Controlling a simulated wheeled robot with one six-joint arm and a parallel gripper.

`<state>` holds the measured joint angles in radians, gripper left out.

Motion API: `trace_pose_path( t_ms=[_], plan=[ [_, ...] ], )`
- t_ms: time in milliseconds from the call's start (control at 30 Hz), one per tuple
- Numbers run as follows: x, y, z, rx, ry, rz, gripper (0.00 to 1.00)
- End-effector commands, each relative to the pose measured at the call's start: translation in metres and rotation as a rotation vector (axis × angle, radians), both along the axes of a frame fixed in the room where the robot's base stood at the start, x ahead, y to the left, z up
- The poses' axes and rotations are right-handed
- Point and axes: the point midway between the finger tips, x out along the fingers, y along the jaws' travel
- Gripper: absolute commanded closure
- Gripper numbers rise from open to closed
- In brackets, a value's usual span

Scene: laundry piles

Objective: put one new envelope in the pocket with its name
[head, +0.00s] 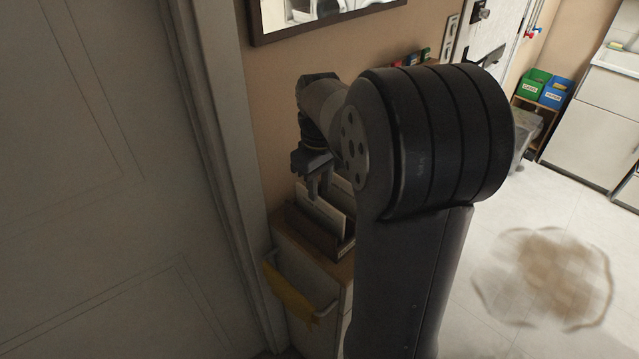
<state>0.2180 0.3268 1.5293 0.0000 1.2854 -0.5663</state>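My gripper (319,188) points down just above a dark wooden holder (318,238) on a small cabinet. Its two fingertips overlap the tops of the pale envelopes (326,214) standing in the holder. I cannot tell whether they touch an envelope or have one between them, or how far they are open. The envelopes stand upright, leaning slightly. No name is readable on them. My arm hides the right part of the holder and cabinet. I cannot make out a named pocket.
The cabinet (336,283) has a rail with a yellow cloth (292,298) over it. A pale door (90,180) is close on the left. A brown stain (548,275) marks the open floor.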

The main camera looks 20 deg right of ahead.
Motion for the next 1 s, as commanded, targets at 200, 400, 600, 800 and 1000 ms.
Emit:
trace_pose_path(
  t_ms=[200, 400, 600, 800, 1000],
  plan=[
    [0.0, 0.0, 0.0, 0.0, 0.0, 0.0, 0.67],
    [0.001, 0.0, 0.007, 0.0, -0.002, 0.0, 0.67],
    [0.001, 0.0, 0.043, -0.001, -0.006, 0.0, 0.67],
    [0.001, 0.0, 0.082, -0.001, -0.004, 0.0, 0.67],
    [0.0, 0.0, 0.104, -0.001, -0.001, 0.0, 0.67]
  ],
)
